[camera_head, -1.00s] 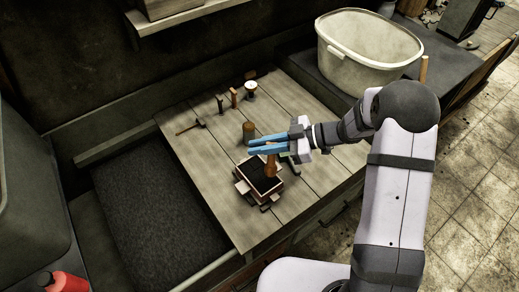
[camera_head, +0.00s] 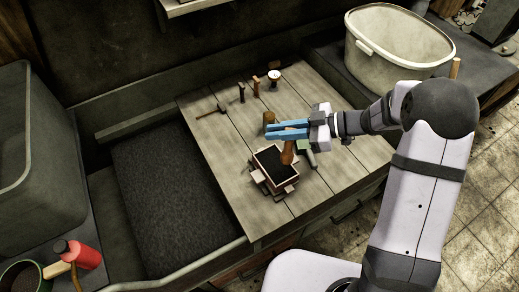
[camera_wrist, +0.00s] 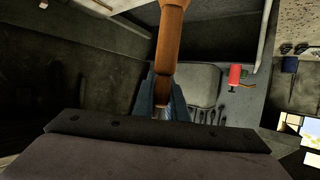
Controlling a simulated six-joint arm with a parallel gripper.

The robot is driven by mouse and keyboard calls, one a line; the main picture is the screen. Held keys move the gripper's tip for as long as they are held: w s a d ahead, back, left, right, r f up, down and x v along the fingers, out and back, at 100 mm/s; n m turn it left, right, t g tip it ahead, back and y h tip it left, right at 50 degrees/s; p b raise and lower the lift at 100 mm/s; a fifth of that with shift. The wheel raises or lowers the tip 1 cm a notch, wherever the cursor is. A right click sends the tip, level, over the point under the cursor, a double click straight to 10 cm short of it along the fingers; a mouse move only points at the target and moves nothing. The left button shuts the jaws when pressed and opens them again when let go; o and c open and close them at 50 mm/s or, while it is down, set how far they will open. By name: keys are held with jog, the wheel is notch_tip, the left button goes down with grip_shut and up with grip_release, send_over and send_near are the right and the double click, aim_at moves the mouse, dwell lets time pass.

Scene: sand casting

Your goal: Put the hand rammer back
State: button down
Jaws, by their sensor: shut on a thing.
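The hand rammer (camera_head: 287,153) shows as an orange-brown wooden handle just below the blue fingers of my gripper (camera_head: 267,132). My gripper is shut on it. In the wrist view the handle (camera_wrist: 168,45) rises between the two fingers (camera_wrist: 163,92). In the head view its lower end is at the right edge of the moulding box (camera_head: 257,166), which is filled with dark sand. I cannot tell whether it touches the box.
A green-handled item (camera_head: 307,155) lies right of the box. Several small tools, including a hammer (camera_head: 210,111), are at the table's back. A white tub (camera_head: 400,45) stands back right; a dark sand bin (camera_head: 180,200) is left.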

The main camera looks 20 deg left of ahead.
jog(key=s+a+f+n+g+h+b, duration=0.1)
jog(key=s+a+f+n+g+b, duration=0.1)
jog(key=s+a+f+b, duration=0.3)
jog(key=s+a+f+n+g+b, duration=0.25)
jog(key=a+b, duration=0.25)
jog(key=a, duration=0.3)
jog(key=w+a+m+t+b, duration=0.1)
jog(key=w+a+m+b, duration=0.1)
jog(key=a+b, duration=0.35)
jog(key=w+a+r+m+t+p, duration=0.15)
jog(key=w+m+t, duration=0.3)
jog(key=w, duration=0.45)
jog(key=w+a+r+m+t+p, duration=0.1)
jog(key=w+r+m+t, duration=0.1)
jog(key=w+m+t, duration=0.45)
notch_tip(320, 180, down, 10)
jog(key=w+n, duration=0.1)
jog(key=n, duration=0.2)
jog(key=shift+w+g, duration=0.35)
